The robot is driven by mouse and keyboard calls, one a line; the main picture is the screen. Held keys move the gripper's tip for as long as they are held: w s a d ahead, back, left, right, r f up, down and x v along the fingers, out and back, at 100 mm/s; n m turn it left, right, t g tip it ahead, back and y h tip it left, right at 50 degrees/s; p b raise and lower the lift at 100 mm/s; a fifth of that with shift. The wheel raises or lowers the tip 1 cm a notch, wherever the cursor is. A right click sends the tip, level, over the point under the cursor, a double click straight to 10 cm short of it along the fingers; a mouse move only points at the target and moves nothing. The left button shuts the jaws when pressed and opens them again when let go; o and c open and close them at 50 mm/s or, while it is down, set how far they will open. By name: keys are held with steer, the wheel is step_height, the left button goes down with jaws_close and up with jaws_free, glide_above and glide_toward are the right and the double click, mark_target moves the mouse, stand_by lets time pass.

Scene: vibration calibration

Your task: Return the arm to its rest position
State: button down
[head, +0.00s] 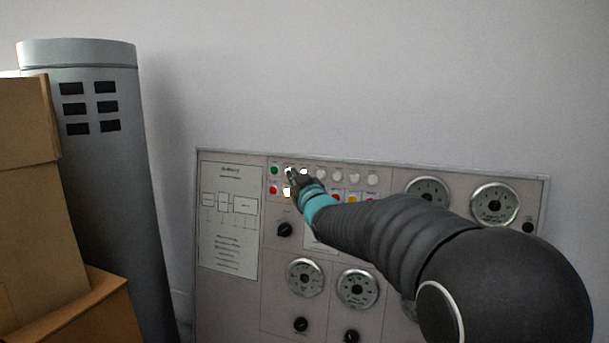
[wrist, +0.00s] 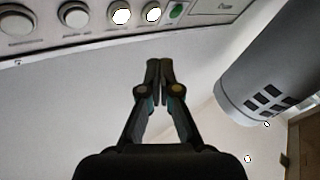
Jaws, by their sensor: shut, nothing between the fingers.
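My gripper (head: 291,175) is at the upper left part of the control panel (head: 230,290) in the head view, in front of the rows of small buttons. My arm reaches to it from the lower right and hides part of the panel. In the wrist view my gripper (wrist: 159,66) is shut with its fingertips together and nothing between them. The fingertips lie just below the button row in that picture. Whether they touch the panel I cannot tell.
A grey cylinder (head: 105,190) with dark slots stands left of the panel, with cardboard boxes (head: 25,190) in front of it. Dials, such as one gauge (head: 495,204), and knobs are on the panel. Two white buttons (wrist: 121,15) (wrist: 152,13) are lit. The wall above is bare.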

step_height(320, 180, down, 12)
steer(key=s+d+m+g+h, duration=0.1)
steer(key=d+m+g+h, duration=0.1)
steer(key=d+g+h, duration=0.15)
steer(key=s+d+f+m+g+h+p, duration=0.1)
steer(key=s+d+f+g, duration=0.2)
steer(key=s, duration=0.3)
steer(key=s+d+f+m+g+h+p, duration=0.1)
steer(key=s+d+f+g, duration=0.15)
steer(key=s, duration=0.35)
steer(key=s+d+m+g+h+p, duration=0.1)
steer(key=s+d+m+g+p, duration=0.2)
steer(key=s, duration=1)
steer(key=s+d+g+p, duration=0.2)
steer(key=s+d, duration=0.2)
steer(key=s, duration=0.8)
steer(key=s+d+r+m+t+p, duration=0.1)
steer(key=s+d+r+p, duration=0.1)
steer(key=s+r, duration=0.5)
steer(key=shift+s+d+r+p, duration=0.15)
steer(key=shift+s+d+p, duration=0.25)
steer(key=shift+p, duration=0.45)
